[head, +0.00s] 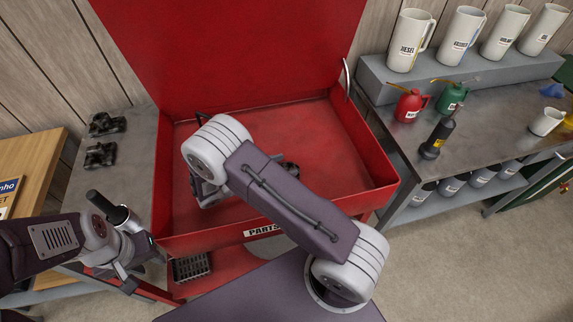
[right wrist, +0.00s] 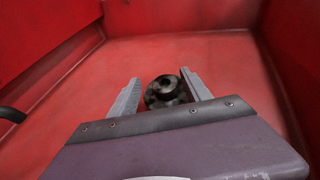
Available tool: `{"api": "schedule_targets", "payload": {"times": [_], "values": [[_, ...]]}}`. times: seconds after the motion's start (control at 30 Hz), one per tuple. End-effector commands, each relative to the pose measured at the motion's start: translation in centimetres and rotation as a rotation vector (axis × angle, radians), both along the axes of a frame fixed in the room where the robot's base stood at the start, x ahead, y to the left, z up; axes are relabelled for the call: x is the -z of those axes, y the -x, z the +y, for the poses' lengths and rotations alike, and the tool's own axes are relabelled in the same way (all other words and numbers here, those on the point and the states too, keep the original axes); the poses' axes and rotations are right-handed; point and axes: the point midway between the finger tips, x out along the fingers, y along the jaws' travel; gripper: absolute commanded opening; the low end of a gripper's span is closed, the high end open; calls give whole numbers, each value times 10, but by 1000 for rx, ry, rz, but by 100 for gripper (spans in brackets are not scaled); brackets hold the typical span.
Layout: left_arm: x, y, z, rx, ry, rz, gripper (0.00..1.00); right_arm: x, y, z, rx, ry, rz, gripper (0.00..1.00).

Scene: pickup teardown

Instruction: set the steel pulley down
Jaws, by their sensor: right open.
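The steel pulley (right wrist: 166,92) is a dark, round, stepped part. In the right wrist view it sits between the fingers of my right gripper (right wrist: 159,76), over the red basin floor. The fingers are spread, with a gap at the left side; the gap at the right is too small to judge.
A grey bench (head: 85,190) at the left holds two dark metal parts (head: 102,155). A metal bench (head: 480,115) at the right carries oil cans and jugs. The basin walls stand around my right gripper. Much of the basin floor is clear.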

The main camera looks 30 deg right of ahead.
Motion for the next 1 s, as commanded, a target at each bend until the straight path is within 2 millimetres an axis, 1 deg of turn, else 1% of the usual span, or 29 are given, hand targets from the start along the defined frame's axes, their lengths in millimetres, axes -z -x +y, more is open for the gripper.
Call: {"api": "schedule_targets", "payload": {"times": [0.03,0.2,0.3,0.4,0.57,1.0], "values": [[1,0,0,0,0,0,36,-4,1,13,-6,-2,-3,56],[1,0,0,0,0,0,36,-19,8,56,-6,-3,-4,56],[2,0,0,0,0,0,36,-26,11,75,-4,-3,-2,56],[2,0,0,0,0,0,36,-31,13,88,-2,-2,-2,56],[2,0,0,0,0,0,36,-34,15,95,-2,-1,0,56],[2,0,0,0,0,0,36,-34,15,95,-1,-1,0,56]]}}
